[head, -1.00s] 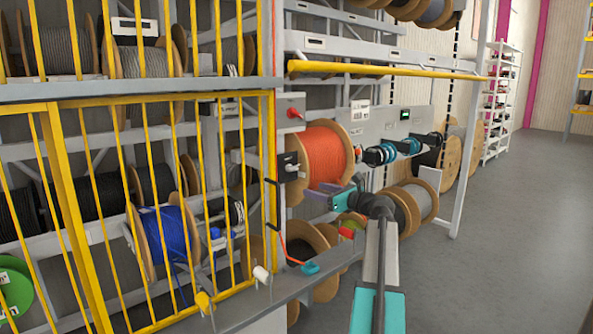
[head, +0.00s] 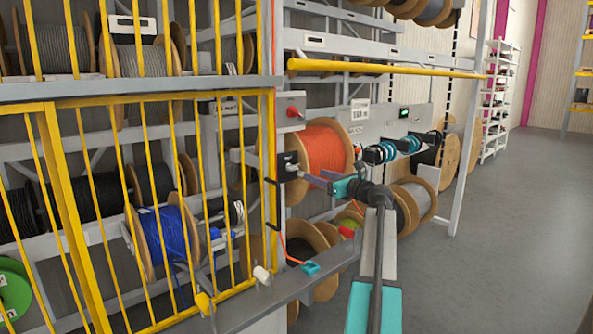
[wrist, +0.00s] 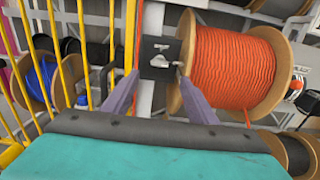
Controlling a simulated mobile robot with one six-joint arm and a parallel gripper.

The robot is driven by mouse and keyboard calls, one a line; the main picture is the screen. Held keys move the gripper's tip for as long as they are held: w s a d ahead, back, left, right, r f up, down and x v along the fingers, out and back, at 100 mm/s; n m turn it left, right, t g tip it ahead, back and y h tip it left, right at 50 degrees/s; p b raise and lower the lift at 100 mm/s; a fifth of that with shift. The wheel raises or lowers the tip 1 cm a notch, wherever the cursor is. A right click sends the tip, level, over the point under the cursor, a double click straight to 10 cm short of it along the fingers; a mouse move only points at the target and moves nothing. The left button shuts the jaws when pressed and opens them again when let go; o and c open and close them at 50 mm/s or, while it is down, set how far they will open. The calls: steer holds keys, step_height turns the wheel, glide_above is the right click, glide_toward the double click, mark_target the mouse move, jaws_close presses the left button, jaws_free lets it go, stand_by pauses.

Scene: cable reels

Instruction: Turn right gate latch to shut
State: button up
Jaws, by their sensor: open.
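The right gate latch is a black box with a small silver handle, on the post at the gate's right edge, in the head view (head: 288,160). In the wrist view the latch (wrist: 160,57) is ahead, its silver handle lying roughly sideways. My gripper (head: 306,175) is just right of the latch in the head view. In the wrist view my gripper (wrist: 158,70) has its two purple fingers apart, one on each side of the latch, with nothing held. Whether a fingertip touches the handle I cannot tell. The yellow barred gate (head: 160,200) stands left of the post.
An orange cable reel (head: 322,150) sits close right of the latch. A grey box with a red knob (head: 292,111) is above it. A blue reel (head: 167,240) is behind the gate bars. The floor (head: 500,220) at right is clear.

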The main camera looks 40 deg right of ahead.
mark_target(294, 168)
steer(key=w, duration=0.3)
steer(key=w+p, duration=0.1)
steer(key=w, duration=0.3)
steer(key=w+p, duration=0.1)
steer(key=w, duration=0.3)
steer(key=shift+w+d, duration=0.2)
steer(key=shift+d, duration=0.15)
steer(key=c, duration=1.1)
steer(key=shift+o, duration=0.2)
steer(key=shift+a+f, duration=0.1)
steer(key=shift+a, duration=0.05)
